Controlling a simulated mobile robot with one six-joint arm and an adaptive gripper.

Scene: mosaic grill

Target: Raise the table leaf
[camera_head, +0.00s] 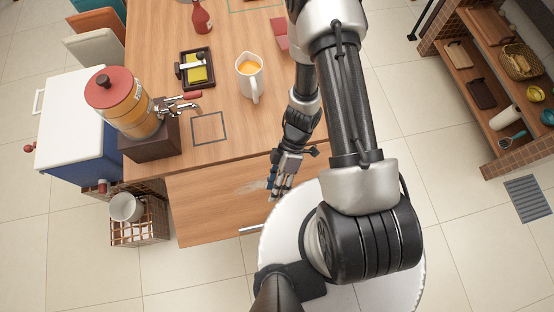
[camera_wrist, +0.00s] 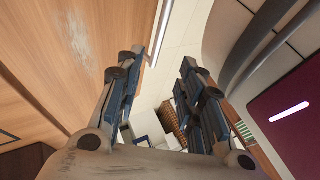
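The wooden table leaf (camera_head: 215,205) adjoins the near end of the table and appears to slope downward from it. A thin metal handle (camera_head: 250,230) runs along its outer edge, partly hidden by my arm and base. My gripper (camera_head: 273,191) is over the right part of the leaf, fingers pointing down. In the wrist view the leaf (camera_wrist: 50,60) fills the left side, with the handle (camera_wrist: 160,32) along its edge just beyond the left fingertip. My gripper (camera_wrist: 163,62) has its fingers apart with nothing between them. Whether a finger touches the leaf cannot be told.
The wooden table (camera_head: 215,65) holds a drink dispenser (camera_head: 125,105), a juice pitcher (camera_head: 250,78), a black tray (camera_head: 183,72) and a red bottle (camera_head: 201,18). A wire basket (camera_head: 140,228) stands left of the leaf. Brick shelving (camera_head: 455,45) is at right. Floor below the leaf is clear.

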